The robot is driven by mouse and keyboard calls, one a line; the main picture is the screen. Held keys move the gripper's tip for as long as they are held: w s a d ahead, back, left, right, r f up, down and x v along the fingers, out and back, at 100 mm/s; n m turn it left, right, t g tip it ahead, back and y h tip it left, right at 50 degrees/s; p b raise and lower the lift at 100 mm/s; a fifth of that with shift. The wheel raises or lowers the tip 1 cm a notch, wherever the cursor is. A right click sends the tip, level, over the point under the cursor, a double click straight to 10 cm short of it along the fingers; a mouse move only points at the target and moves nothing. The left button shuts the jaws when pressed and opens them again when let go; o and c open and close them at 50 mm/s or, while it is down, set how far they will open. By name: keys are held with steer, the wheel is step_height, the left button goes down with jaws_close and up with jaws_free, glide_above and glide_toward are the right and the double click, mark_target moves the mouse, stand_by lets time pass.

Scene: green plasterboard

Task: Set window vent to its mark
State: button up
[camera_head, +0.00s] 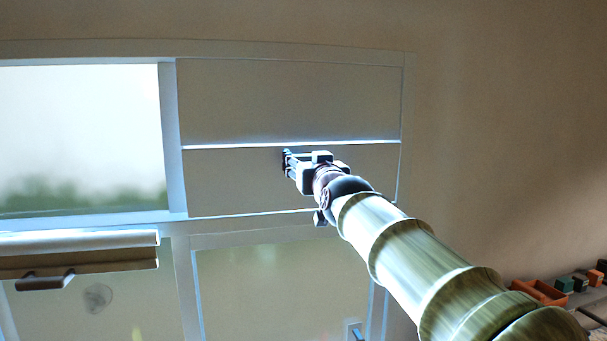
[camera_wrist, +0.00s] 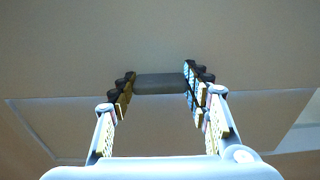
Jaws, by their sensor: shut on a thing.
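A beige panel pair in a pale frame fills the right part of the window wall in the head view. The lower panel (camera_head: 230,180), which I take for the vent, has a bright strip along its top edge. My gripper (camera_head: 287,161) is at this panel's face. In the wrist view its two fingers close on the ends of a short dark grey handle bar (camera_wrist: 160,84). My gripper hides the handle in the head view. I cannot make out a mark.
A bright window pane (camera_head: 80,140) is on the left. Below it a brown flap (camera_head: 75,262) with a dark handle (camera_head: 45,281) juts out. A small switch plate (camera_head: 354,331) is low in the middle. An orange tray (camera_head: 540,291) and small blocks lie at lower right.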

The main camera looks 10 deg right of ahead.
steer(key=shift+s+f+t+b, duration=0.85)
steer(key=shift+s+t+b, duration=0.2)
steer(key=shift+b, duration=5.45)
steer(key=shift+r, duration=0.1)
steer(key=o, duration=1.7)
steer(key=shift+s+r, duration=0.1)
steer(key=v, duration=1.2)
